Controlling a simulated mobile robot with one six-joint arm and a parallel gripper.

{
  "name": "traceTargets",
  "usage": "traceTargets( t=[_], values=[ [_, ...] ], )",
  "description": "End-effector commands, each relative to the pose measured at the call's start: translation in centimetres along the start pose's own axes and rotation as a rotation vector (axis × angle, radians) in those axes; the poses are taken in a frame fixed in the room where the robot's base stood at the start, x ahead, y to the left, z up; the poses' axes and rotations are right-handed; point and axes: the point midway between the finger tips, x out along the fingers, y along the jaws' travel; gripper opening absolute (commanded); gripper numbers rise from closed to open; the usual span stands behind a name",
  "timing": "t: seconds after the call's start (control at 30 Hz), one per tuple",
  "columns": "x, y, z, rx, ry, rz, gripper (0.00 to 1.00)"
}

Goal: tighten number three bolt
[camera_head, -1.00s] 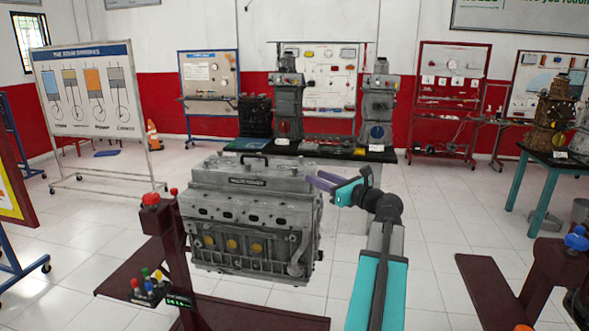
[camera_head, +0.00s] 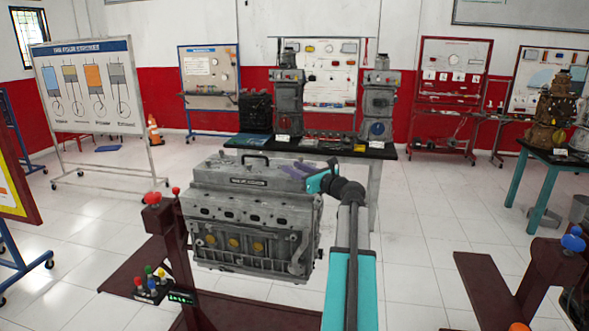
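The grey engine block (camera_head: 250,213) stands upright on a dark red stand, with a handled cover on top. Several dark round spots line its upper side, and yellow round plugs (camera_head: 233,243) sit lower down. I cannot tell which feature is the number three bolt. My arm, teal and dark grey, reaches in from the bottom right. My gripper (camera_head: 296,171), with purple-grey fingers, is over the right end of the block's top. Its fingertips blend into the cover, so I cannot tell whether they touch it or are open or shut.
The red stand post (camera_head: 172,250) has a red knob, with coloured buttons (camera_head: 152,285) at its lower left. Another red stand (camera_head: 545,270) is at the lower right. A black workbench (camera_head: 345,150) with engines stands behind.

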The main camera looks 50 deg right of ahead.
Motion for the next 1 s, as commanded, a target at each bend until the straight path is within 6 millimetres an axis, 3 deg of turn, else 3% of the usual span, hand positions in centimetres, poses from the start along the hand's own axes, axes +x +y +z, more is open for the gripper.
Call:
traceTargets(
  t=[0.27, 0.47, 0.5, 0.53, 0.63, 1.0],
  values=[
    [0.0, 0.0, 0.0, 0.000, 0.000, 0.000, 0.34],
    [0.0, -0.1, 0.0, 0.000, 0.000, -0.001, 0.00],
    [0.0, -0.1, 0.0, 0.000, 0.000, -0.001, 0.00],
    [-0.5, 1.5, -0.1, -0.001, 0.000, -0.001, 0.00],
    [-0.1, 0.2, 0.0, 0.000, 0.000, 0.000, 0.00],
    [-0.1, -0.1, 0.1, 0.001, 0.001, -0.058, 0.00]
  ],
)
